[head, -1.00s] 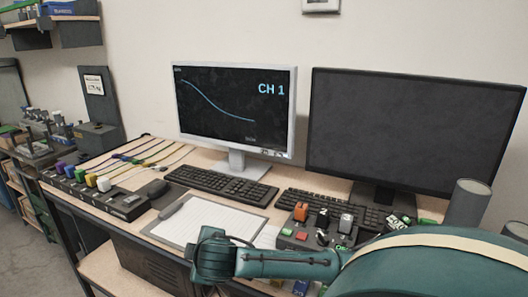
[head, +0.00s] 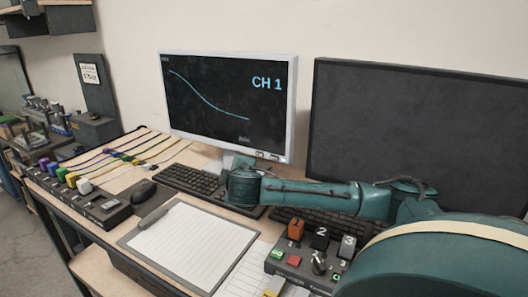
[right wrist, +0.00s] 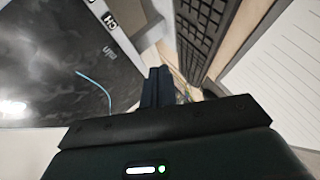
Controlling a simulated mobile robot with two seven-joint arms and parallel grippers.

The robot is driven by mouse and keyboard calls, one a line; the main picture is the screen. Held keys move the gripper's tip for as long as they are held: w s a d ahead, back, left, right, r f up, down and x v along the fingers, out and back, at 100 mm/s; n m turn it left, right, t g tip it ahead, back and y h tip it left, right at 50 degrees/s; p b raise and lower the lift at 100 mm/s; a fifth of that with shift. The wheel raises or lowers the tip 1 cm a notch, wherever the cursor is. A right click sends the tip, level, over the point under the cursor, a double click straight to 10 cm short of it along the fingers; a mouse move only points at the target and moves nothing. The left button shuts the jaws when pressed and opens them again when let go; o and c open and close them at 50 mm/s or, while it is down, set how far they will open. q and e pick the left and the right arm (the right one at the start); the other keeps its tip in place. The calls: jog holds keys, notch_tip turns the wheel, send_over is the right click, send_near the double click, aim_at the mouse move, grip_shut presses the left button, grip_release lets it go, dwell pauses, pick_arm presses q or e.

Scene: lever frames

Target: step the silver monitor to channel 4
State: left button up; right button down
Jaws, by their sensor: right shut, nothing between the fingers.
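The silver monitor (head: 228,95) stands at the middle back of the desk in the head view. Its screen reads "CH 1" above a falling blue curve. Small buttons (head: 267,155) sit at the lower right of its bezel. My right gripper is in front of the monitor's stand, below the screen; its fingertips are hard to make out in the head view. In the right wrist view its fingers (right wrist: 157,84) are shut and empty, beside the silver monitor (right wrist: 60,70), whose screen fills the left. I cannot tell whether they touch it. My left gripper is not in view.
A dark monitor (head: 415,130) stands to the right. Keyboards (head: 185,181) lie before both screens. A button box (head: 290,258) sits under my right arm. A clipboard (head: 185,240), mouse (head: 143,191) and a colored-plug strip (head: 105,208) occupy the left and front.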

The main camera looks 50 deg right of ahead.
aim_at(259, 154)
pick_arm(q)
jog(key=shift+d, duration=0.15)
pick_arm(e)
jog(key=shift+d, duration=0.2)
pick_arm(q)
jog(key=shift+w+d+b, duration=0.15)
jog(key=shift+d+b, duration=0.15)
jog(key=shift+b, duration=0.45)
pick_arm(e)
jog(key=w+d, duration=0.2)
jog(key=d, duration=0.6)
jog(key=shift+w+d, duration=0.2)
jog(key=shift+w, duration=0.05)
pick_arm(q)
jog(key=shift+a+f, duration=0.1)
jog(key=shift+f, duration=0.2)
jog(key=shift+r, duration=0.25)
